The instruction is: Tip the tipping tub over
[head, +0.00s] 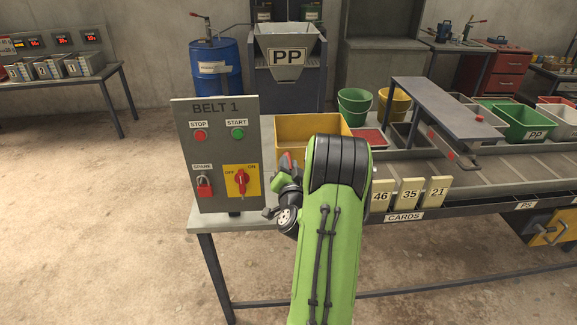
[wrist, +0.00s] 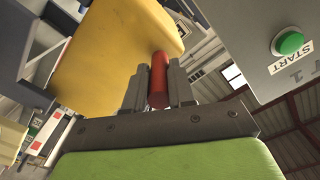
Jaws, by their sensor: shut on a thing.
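The yellow tipping tub (head: 300,128) stands on the bench just right of the grey BELT 1 panel, partly hidden behind my arm in the head view. Its yellow wall (wrist: 115,45) fills the upper left of the wrist view and looks tilted there, as that camera is turned. A red handle (wrist: 159,82) is beside the tub wall. My gripper (wrist: 158,78) is shut on this handle, with one grey finger on each side. In the head view my gripper is mostly hidden by my green arm. I cannot tell what is in the tub.
The BELT 1 panel (head: 213,155) stands close to the left of my gripper, with a green START button (wrist: 290,43) and a red switch (head: 241,182). Number cards (head: 410,193) stand on the bench front at right. A PP hopper (head: 287,75) is behind.

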